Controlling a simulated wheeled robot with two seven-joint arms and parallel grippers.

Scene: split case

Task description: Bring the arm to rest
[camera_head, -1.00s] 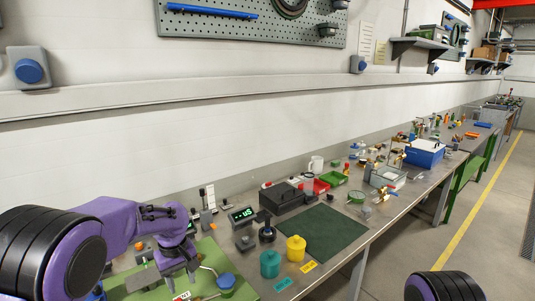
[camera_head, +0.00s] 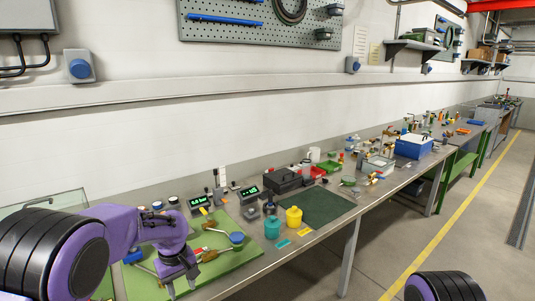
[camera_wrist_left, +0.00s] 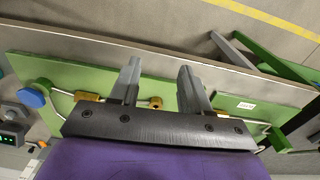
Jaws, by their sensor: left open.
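My left gripper (camera_head: 180,284) hangs over the green board (camera_head: 222,262) on the bench, at the lower left of the head view. In the left wrist view my left gripper (camera_wrist_left: 158,75) has its two fingers apart with nothing held between them. Below the fingers lie the green board (camera_wrist_left: 152,66), a bent tube and brass fittings (camera_wrist_left: 155,102). I cannot tell the height of the fingers above the board. My right gripper is not in view.
A blue knob (camera_head: 236,238) stands on the board. A black case (camera_head: 282,181) is behind. Open floor (camera_head: 440,245) lies right of the bench.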

